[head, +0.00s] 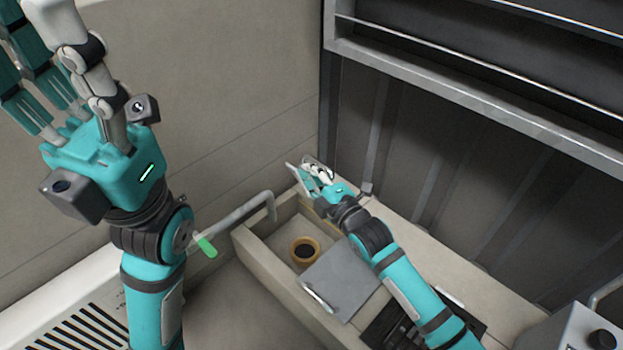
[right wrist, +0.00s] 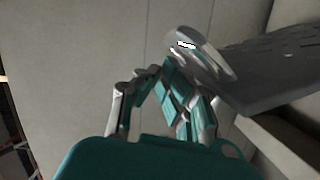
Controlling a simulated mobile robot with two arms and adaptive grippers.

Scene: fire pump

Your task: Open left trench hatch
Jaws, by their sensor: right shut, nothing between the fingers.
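A trench (head: 275,222) with raised pale walls runs along the dark wall. A flat grey hatch plate (head: 345,278) with a metal handle (head: 319,297) lies over its middle, beside an uncovered section. My right gripper (head: 310,175) is shut and empty at the trench's far corner. In the right wrist view, the right gripper (right wrist: 172,92) has its fingers beside a shiny curved metal part (right wrist: 203,52) and a grey slotted plate (right wrist: 275,72); I cannot tell whether they touch. My left gripper (head: 45,75) is raised at the upper left, fingers spread, open and empty.
A brown-rimmed round opening (head: 304,252) shows inside the trench. A bent grey pipe (head: 240,215) with a green tip stands left of it. A white vented unit (head: 75,315) is at lower left, a grey box (head: 575,335) at lower right. Open floor lies before the trench.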

